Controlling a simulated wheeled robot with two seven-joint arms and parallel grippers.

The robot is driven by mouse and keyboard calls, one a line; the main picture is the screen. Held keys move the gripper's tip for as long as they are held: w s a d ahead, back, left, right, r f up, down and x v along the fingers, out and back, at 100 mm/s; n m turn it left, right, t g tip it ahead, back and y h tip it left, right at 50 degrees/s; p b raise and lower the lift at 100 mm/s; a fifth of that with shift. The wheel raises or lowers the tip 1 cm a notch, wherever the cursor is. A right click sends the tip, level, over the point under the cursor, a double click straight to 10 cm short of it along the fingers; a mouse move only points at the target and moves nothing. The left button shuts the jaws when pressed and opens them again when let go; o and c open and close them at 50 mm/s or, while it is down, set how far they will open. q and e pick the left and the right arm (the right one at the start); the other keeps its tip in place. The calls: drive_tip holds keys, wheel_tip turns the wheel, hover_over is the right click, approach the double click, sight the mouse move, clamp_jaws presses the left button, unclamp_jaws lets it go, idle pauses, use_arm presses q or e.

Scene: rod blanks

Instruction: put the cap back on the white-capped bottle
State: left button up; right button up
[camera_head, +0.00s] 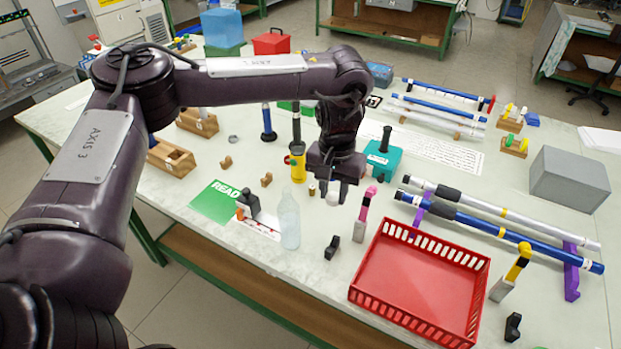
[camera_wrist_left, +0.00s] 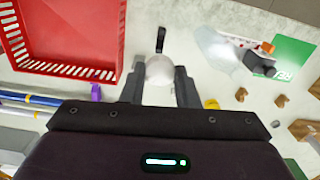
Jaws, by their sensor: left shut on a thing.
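My left gripper (camera_head: 333,192) points down over the table, and its fingers are shut on a round white cap (camera_head: 334,199). In the left wrist view the cap (camera_wrist_left: 159,70) sits between the two fingertips of the gripper (camera_wrist_left: 161,82). A translucent, pale bottle (camera_head: 289,222) stands upright on the table, to the left of and nearer than the gripper in the head view. It looks open at the top. The bottle also shows faintly in the left wrist view (camera_wrist_left: 218,47), apart from the cap. My right gripper is not in view.
A red tray (camera_head: 420,272) lies at the front right. A pink-and-grey tool (camera_head: 364,215) and a small black block (camera_head: 332,247) stand between tray and bottle. A green card (camera_head: 216,202), a black object (camera_head: 248,203) and a yellow cylinder (camera_head: 298,165) are near the bottle.

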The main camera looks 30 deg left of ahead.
use_arm(q)
drive_tip(key=s+d+f+b, duration=0.1)
drive_tip(key=s+f+b, duration=0.3)
drive_tip(key=s, duration=1.1)
drive_tip(key=shift+d+f+m, duration=0.2)
drive_tip(key=shift+f+m, duration=0.2)
drive_tip(key=shift+f, duration=0.55)
